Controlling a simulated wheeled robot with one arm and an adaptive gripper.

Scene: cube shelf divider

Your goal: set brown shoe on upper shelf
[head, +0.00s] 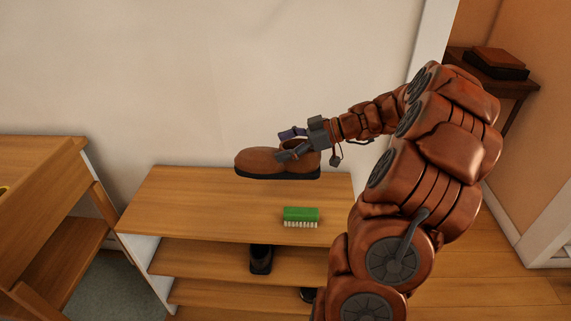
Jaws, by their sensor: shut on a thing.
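The brown shoe (258,162) has a dark sole and is at the back of the shelf unit's top board (190,205), toe to the left. My gripper (291,146) is shut on the shoe near its opening, reaching in from the right. The sole looks to be over the rear part of the board; I cannot tell whether it touches it. Part of the shoe's upper is hidden behind my gripper's fingers.
A green brush (300,214) with pale bristles lies on the top board, in front of the shoe. A dark shoe (261,259) stands on the shelf below. A wooden piece of furniture (35,150) stands at the left. The left part of the top board is clear.

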